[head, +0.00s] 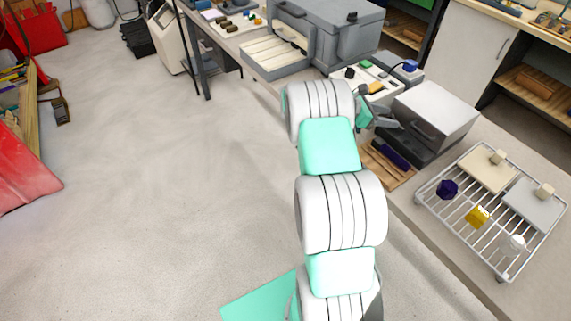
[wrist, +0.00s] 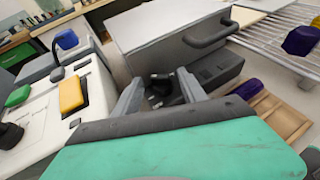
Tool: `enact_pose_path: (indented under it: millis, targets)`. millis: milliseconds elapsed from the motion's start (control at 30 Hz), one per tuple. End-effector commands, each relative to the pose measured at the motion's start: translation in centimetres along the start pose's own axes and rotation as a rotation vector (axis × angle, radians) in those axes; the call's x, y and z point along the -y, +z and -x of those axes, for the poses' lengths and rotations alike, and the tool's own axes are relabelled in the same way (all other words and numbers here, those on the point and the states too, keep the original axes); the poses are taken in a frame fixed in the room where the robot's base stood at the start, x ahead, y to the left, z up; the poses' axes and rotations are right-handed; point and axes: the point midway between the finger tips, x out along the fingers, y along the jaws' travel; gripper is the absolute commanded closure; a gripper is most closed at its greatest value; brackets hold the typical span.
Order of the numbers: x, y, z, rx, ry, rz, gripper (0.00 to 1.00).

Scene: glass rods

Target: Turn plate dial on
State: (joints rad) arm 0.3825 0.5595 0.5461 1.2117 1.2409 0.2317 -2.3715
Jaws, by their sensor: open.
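My gripper (wrist: 160,88) is open, its two grey fingers pointing at the front of a grey box-shaped unit (wrist: 165,35) with a dark base (wrist: 220,70). A small dark round part (wrist: 161,84) shows between the fingers, partly in shadow. It looks like a dial, but I cannot tell its setting or whether the fingers touch it. In the head view my gripper (head: 387,122) is at the left side of the same grey unit (head: 440,100), and the dial there is hidden.
A white panel (wrist: 60,110) with a yellow block (wrist: 71,95), a green one (wrist: 17,96) and a black knob (wrist: 10,135) stands close at left. A wooden rack (wrist: 280,115) with a purple piece (wrist: 246,90) lies right. A wire rack (head: 490,215) holds several small items.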

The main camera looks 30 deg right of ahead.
Motion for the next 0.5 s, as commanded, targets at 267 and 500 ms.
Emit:
enact_pose_path:
  millis: [267, 500]
  targets:
    - [0.7, -0.1, -0.2, 0.0, 0.176, 0.071, 0.51]
    - [1.3, 0.0, -0.4, 0.0, 0.358, 0.146, 0.51]
